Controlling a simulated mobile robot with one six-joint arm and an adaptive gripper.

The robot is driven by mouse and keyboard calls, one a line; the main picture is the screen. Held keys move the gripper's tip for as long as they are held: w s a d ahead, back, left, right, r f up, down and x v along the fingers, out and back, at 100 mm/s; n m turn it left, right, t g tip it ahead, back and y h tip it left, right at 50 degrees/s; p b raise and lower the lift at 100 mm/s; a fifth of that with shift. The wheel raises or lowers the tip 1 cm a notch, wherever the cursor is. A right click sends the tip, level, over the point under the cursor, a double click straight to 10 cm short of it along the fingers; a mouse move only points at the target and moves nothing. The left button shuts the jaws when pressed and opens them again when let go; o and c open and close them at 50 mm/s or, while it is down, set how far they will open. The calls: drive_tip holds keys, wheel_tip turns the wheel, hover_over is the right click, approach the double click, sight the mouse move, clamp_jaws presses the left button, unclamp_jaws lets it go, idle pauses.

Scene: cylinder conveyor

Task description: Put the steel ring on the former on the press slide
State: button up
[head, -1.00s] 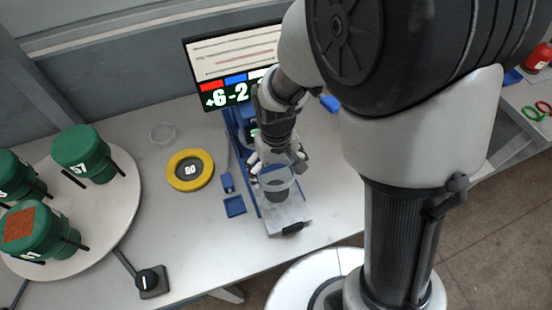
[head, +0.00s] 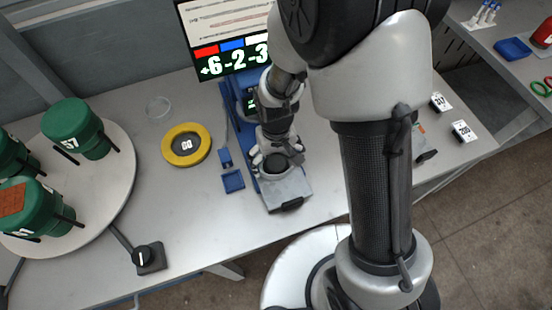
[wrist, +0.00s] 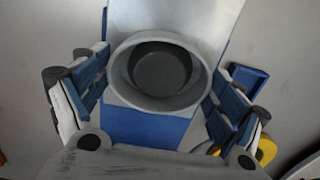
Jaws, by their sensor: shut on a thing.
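The steel ring (wrist: 119,82) is a pale grey band between my fingers in the wrist view. The dark round former (wrist: 160,70) shows inside the ring's outline, a little off centre. The ring surrounds it in this view; how far down the ring sits is unclear. My gripper (head: 278,163) is low over the press slide (head: 289,190), a silver plate with a black handle at its front. The wrist view also shows my gripper (wrist: 157,100), with blue-padded fingers shut on the ring from both sides. The fingers partly hide the ring and former in the head view.
A blue tray (head: 233,181) and a yellow-rimmed disc (head: 186,145) lie left of the slide. A clear ring (head: 158,107) lies farther back. Green canisters (head: 76,128) stand on a white turntable at left. A display (head: 225,40) stands behind the press.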

drive_tip(key=o, duration=1)
drive_tip(key=shift+f, duration=0.1)
drive_tip(key=shift+c, duration=0.2)
wheel_tip(320, 180, up, 12)
drive_tip(key=p, duration=0.4)
drive_tip(key=shift+r, duration=0.25)
wheel_tip(320, 180, up, 6)
drive_tip(key=t, duration=0.1)
hover_over(276, 163)
drive_tip(key=d, duration=0.3)
drive_tip(key=s+d+r+m+t, duration=0.3)
drive_tip(key=s+d+r, duration=0.5)
drive_tip(key=s+r, duration=0.4)
drive_tip(key=shift+s+r+t, duration=0.3)
drive_tip(key=shift+s, duration=0.5)
drive_tip(key=shift+f, duration=0.1)
